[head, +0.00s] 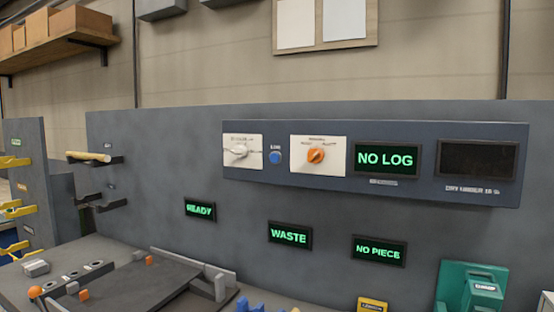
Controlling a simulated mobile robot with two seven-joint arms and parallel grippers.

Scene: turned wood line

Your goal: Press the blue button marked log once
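A small round blue button (275,157) sits on a dark control panel (420,195) fixed to the grey back wall. A small label above the button is too small to read surely. To its left is a white plate with a pale knob (238,151). To its right is a white plate with an orange knob (315,155). A screen (387,160) on the panel shows NO LOG in green. Neither of my grippers is in view.
Small signs read READY (200,209), WASTE (289,235) and NO PIECE (379,250). A dark fixture (150,282) lies on the bench at lower left. A green device (472,288) stands at lower right. The space before the panel looks clear.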

